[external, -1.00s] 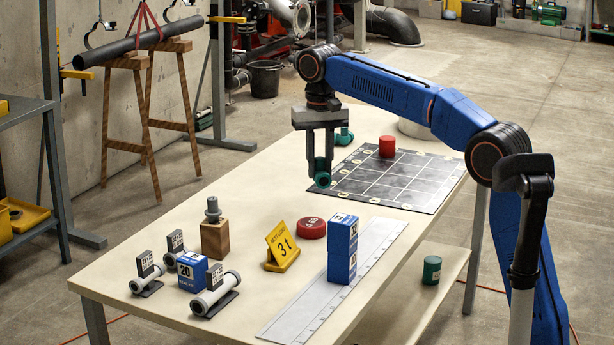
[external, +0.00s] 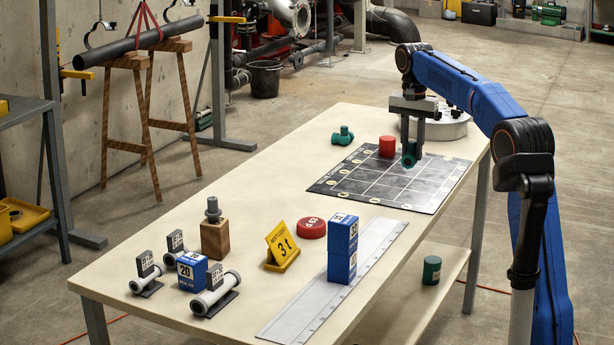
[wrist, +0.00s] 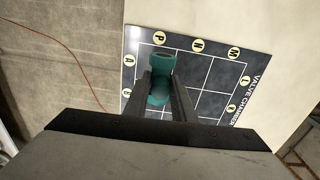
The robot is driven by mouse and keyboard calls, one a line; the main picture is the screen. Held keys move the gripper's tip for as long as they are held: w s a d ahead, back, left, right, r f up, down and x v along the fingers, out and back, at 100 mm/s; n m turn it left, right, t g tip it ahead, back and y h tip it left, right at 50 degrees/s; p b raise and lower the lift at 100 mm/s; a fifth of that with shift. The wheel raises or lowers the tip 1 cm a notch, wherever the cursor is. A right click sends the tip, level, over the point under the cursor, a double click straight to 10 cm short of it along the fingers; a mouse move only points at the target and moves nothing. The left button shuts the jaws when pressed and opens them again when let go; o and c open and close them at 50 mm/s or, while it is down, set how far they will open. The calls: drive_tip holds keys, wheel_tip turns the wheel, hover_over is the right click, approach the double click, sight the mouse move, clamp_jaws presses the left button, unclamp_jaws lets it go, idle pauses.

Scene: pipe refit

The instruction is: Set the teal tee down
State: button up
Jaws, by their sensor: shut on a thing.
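My gripper (external: 411,150) is shut on a teal tee (external: 408,161) and holds it over the far right part of the dark gridded board (external: 375,188). I cannot tell how large the gap between tee and board is. A second teal tee (external: 342,135) lies on the table beyond the board's far left corner.
A red cylinder (external: 387,147) stands on the board just left of the held tee. A pale round base (external: 452,127) is behind my gripper. A red disc (external: 312,228), yellow sign (external: 281,247), stacked blue blocks (external: 342,248) and a grey ruler strip (external: 310,308) are nearer the front.

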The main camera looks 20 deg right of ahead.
drive_tip(key=shift+w+d+f, duration=0.1)
drive_tip(key=shift+d, duration=0.45)
drive_tip(key=shift+d+f, duration=0.1)
drive_tip(key=shift+f, duration=4.9)
drive_tip(key=shift+f, duration=0.1)
drive_tip(key=o, duration=1.1)
drive_tip(key=shift+c, duration=0.2)
